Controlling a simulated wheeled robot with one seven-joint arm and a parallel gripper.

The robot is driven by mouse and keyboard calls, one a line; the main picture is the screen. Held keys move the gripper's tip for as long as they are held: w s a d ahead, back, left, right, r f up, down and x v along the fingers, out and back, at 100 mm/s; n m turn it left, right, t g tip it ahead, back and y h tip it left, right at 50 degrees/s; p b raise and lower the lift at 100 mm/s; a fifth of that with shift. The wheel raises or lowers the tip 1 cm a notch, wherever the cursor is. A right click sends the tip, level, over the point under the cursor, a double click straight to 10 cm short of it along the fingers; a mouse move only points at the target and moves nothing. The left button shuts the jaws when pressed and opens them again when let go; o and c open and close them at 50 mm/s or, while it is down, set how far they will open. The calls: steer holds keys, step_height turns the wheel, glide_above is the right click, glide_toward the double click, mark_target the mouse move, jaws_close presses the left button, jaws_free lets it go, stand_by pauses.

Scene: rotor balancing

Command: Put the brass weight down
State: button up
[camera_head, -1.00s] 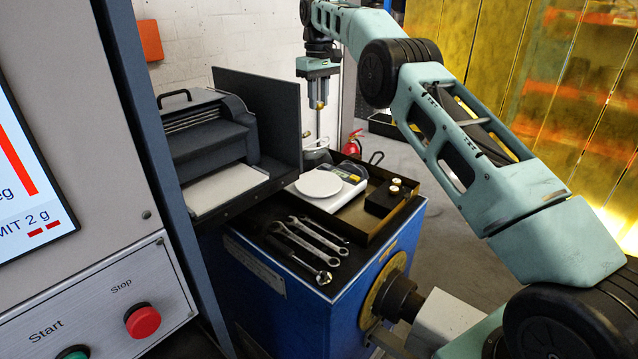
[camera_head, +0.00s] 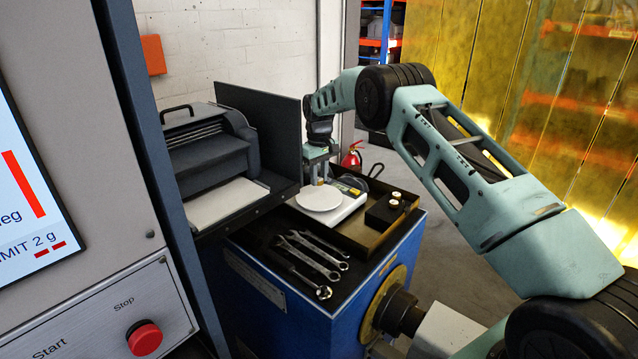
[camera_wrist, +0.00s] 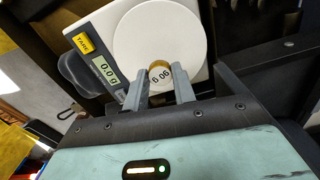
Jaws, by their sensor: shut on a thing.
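The brass weight (camera_wrist: 160,74) has a white top with an upside-down label that seems to read 90 g. My gripper (camera_wrist: 160,80) is shut on it, one finger on each side. In the wrist view the weight shows against the lower part of the round white scale pan (camera_wrist: 150,35). The scale display (camera_wrist: 104,68) reads 0.0 g. In the head view my gripper (camera_head: 319,174) points down near the far edge of the pan (camera_head: 318,198). Any gap between weight and pan is too small to tell.
A black block (camera_head: 384,213) with small brass pieces (camera_head: 394,198) stands right of the scale in a tray (camera_head: 372,245). Several wrenches (camera_head: 312,253) lie on the dark mat in front. A dark upright panel (camera_head: 265,130) stands close left of my gripper.

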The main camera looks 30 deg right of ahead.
mark_target(319, 179)
steer(key=shift+f+p, duration=0.6)
steer(key=shift+f, duration=1.2)
steer(key=shift+f, duration=0.15)
steer(key=o, duration=1)
step_height(319, 179, up, 12)
steer(key=b, duration=0.4)
steer(key=shift+r+b, duration=0.2)
steer(key=shift+b, duration=0.15)
